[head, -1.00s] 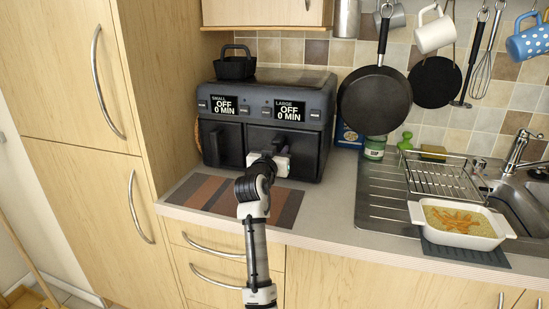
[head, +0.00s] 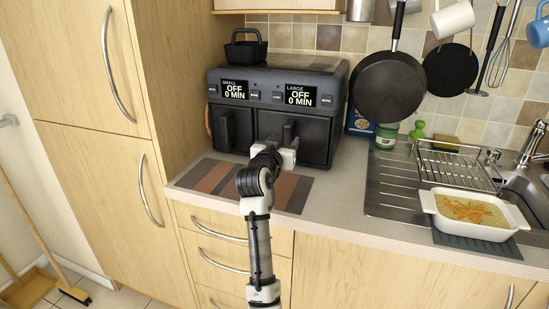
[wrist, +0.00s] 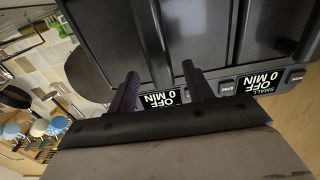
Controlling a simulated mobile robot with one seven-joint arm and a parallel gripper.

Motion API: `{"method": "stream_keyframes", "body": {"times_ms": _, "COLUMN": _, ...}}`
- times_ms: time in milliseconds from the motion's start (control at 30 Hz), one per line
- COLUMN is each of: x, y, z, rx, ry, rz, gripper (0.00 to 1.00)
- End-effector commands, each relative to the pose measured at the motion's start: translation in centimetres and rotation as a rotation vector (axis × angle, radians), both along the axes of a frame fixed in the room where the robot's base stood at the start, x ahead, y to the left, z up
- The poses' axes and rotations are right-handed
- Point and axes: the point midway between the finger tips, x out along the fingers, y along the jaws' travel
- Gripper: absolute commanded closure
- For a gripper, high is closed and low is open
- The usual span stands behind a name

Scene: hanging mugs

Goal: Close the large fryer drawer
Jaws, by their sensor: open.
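The black double fryer (head: 262,78) stands on the counter, with SMALL and LARGE displays that both read OFF 0 MIN. The large drawer (head: 318,148) is its right one, with an upright handle (head: 289,132). Its front looks about level with the small drawer (head: 232,130); I cannot tell whether a slight gap is left. My gripper (head: 286,153) is in front of the large drawer's lower part, its fingertips hard to make out there.
A striped mat (head: 225,183) lies before the fryer. A small black pot (head: 245,50) sits on top. A pan (head: 390,87) hangs at the right, above a green jar (head: 386,138). A white dish (head: 475,213) stands near the sink. A tall cabinet (head: 90,130) closes off the left.

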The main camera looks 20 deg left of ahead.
Motion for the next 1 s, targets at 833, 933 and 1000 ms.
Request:
{"method": "stream_keyframes", "body": {"times_ms": 833, "x": -9.7, "y": 0.3, "z": 0.0, "rx": 0.0, "ry": 0.0, "rz": 0.0, "gripper": 0.49}}
{"method": "stream_keyframes", "body": {"times_ms": 933, "x": -9.7, "y": 0.3, "z": 0.0, "rx": 0.0, "ry": 0.0, "rz": 0.0, "gripper": 0.49}}
{"method": "stream_keyframes", "body": {"times_ms": 1000, "x": -9.7, "y": 0.3, "z": 0.0, "rx": 0.0, "ry": 0.0, "rz": 0.0, "gripper": 0.49}}
